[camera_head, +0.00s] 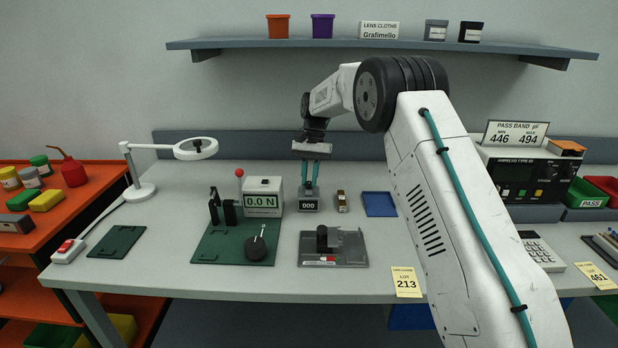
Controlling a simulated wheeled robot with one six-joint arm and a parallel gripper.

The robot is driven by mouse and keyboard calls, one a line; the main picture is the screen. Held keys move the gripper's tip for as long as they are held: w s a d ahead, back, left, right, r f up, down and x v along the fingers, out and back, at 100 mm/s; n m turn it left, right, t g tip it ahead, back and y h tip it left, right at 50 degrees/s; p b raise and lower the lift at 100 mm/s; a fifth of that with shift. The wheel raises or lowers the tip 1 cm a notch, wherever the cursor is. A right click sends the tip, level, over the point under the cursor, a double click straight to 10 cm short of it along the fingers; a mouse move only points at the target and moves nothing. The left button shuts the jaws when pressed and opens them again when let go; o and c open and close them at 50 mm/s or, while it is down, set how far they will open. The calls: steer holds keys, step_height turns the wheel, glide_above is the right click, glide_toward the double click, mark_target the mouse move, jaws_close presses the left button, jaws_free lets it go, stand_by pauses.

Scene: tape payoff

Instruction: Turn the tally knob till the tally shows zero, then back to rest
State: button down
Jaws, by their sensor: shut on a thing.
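The tally (308,206) is a small grey box on the bench, right of the force gauge. Its dark window reads 000. My gripper (309,184) comes down on it from above, with its two teal fingers at the top of the box. The fingers are shut on the tally knob, which they mostly hide. I cannot tell how far the knob is turned.
The force gauge (263,198) reading 0.0 N stands just left on a green plate (208,248). A small brass-topped item (341,201) and a blue tray (379,204) lie close on the right. A grey fixture (346,248) sits in front. A magnifier lamp (196,149) stands at left.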

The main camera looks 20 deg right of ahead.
steer(key=c, duration=1.3)
jaws_free()
steer(key=shift+c, duration=0.2)
steer(key=shift+w+r, duration=0.1)
steer(key=v, duration=0.7)
steer(key=shift+r, duration=0.3)
steer(key=shift+w+d, duration=0.1)
